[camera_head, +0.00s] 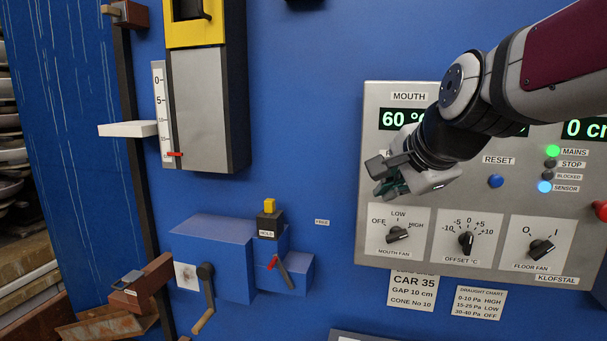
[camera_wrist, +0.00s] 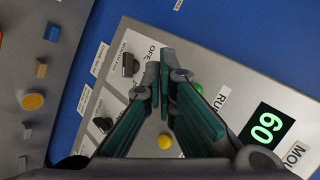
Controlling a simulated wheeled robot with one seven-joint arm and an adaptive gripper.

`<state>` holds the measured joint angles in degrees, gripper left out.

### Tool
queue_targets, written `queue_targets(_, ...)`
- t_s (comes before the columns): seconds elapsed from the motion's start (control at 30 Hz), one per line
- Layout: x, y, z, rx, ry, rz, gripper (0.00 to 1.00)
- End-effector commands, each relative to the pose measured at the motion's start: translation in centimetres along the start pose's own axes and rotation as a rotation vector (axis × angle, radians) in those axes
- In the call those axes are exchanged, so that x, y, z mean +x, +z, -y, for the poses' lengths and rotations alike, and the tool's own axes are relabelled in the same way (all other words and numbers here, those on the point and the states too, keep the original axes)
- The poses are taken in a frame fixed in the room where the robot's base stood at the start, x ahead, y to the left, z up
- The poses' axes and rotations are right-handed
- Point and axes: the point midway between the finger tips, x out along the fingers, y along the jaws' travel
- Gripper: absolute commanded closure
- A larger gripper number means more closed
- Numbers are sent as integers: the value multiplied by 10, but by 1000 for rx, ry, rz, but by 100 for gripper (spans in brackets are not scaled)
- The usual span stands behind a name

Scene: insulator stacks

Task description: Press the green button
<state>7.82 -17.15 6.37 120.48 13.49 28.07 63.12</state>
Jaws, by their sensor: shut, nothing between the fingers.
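The green button (camera_wrist: 198,88) shows as a small green piece beside the RUN label (camera_wrist: 222,99) in the wrist view, partly covered by a finger of my gripper. In the head view my gripper and wrist hide it. My gripper (camera_head: 376,178) is shut and empty in front of the left part of the grey control panel (camera_head: 480,270), below the MOUTH display. In the wrist view the fingertips (camera_wrist: 164,70) meet just left of the green button. I cannot tell whether they touch the panel.
A yellow button (camera_wrist: 165,141) shows between the fingers. The MOUTH FAN knob (camera_head: 399,235) and OFFSET knob (camera_head: 466,239) sit below my gripper. A blue RESET button (camera_head: 495,181) is to the right. A blue box with levers (camera_head: 213,258) stands lower left. Bare blue wall lies left of the panel.

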Motion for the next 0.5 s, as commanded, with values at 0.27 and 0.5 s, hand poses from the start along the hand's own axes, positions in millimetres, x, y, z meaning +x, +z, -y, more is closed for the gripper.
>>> queue_targets(0.27, 29, -19, 18, 0, 1, 0, 100)
queue_targets(0.5, 43, -30, 30, -1, 2, 0, 100)
